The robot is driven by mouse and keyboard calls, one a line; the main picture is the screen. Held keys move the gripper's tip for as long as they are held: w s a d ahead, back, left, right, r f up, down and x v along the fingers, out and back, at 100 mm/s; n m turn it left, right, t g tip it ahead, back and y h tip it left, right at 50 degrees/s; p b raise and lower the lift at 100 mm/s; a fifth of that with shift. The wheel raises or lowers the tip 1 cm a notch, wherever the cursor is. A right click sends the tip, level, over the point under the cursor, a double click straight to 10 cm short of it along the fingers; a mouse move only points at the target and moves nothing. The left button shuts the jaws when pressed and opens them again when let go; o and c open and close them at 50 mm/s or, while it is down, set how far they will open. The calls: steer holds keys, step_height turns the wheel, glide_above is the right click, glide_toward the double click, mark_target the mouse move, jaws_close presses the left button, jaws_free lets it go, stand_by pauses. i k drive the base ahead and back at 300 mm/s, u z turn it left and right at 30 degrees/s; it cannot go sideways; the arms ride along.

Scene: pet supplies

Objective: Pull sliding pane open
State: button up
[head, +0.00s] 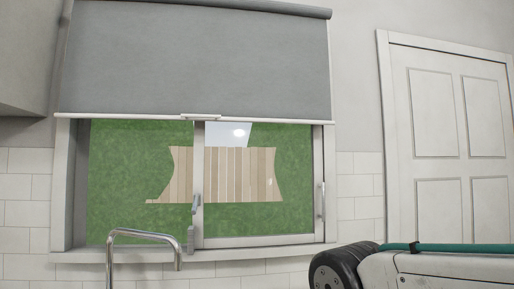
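The window's sliding pane (230,237) is on the right half of the white window frame (328,180). Its left upright rail stands near the middle of the window, with a grey handle (196,208) on it. A second upright handle (319,200) shows at the right edge of the frame. I cannot tell from this view whether the left half is glazed or clear. My arm shows at the bottom right, below and to the right of the window. My gripper is out of the picture.
A grey roller blind (195,55) covers the window's upper part. A chrome faucet (145,236) stands in front of the lower left sill. A white panelled door (450,150) is at the right, and a cabinet (28,55) hangs at the upper left.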

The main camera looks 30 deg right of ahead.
mark_target(319, 187)
steer(key=k, duration=0.5)
steer(key=u, duration=1.3)
steer(key=i, duration=0.85)
steer(key=z, duration=1.95)
